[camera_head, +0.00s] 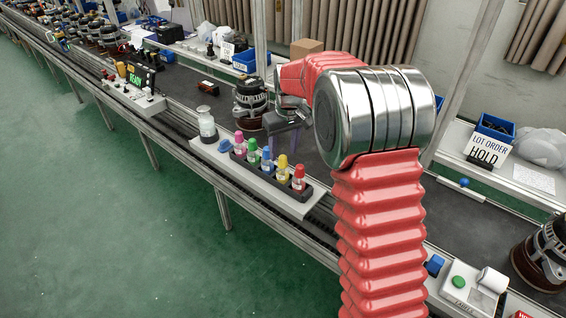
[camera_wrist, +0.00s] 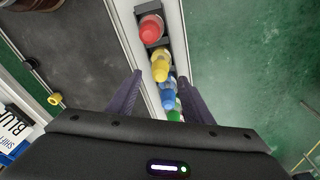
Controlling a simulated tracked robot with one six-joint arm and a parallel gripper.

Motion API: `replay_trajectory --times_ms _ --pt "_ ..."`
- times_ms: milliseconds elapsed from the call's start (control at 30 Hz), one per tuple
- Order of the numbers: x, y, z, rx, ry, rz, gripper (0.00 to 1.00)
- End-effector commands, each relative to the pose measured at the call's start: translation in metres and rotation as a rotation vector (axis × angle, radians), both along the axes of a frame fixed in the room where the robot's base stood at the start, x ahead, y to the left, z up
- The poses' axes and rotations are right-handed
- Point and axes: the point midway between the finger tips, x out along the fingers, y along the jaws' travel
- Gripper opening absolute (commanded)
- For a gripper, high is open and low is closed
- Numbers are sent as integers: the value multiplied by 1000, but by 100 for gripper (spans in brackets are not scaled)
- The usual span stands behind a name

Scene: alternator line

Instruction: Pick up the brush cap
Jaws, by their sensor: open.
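My gripper (camera_wrist: 160,78) is open, its two dark purple fingers spread, and it points down over the rack of bottles in the wrist view. The blue bottle (camera_wrist: 168,98) and part of the green bottle (camera_wrist: 173,115) show between the fingers. I cannot tell for certain which thing is the brush cap.
The dark rack (camera_head: 245,164) holds several bottles with coloured tops on the bench's front ledge. An alternator (camera_head: 250,103) stands on the belt close behind my gripper. Green floor (camera_head: 110,220) lies beyond the front edge.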

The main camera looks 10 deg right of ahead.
Motion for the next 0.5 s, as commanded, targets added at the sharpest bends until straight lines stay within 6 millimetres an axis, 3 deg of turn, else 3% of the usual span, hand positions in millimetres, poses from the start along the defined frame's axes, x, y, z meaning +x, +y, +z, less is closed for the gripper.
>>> replay_trajectory --times_ms 233,500 --pt "4 0 -32 0 1 0 46" --pt "5 1 -39 0 -1 0 46"
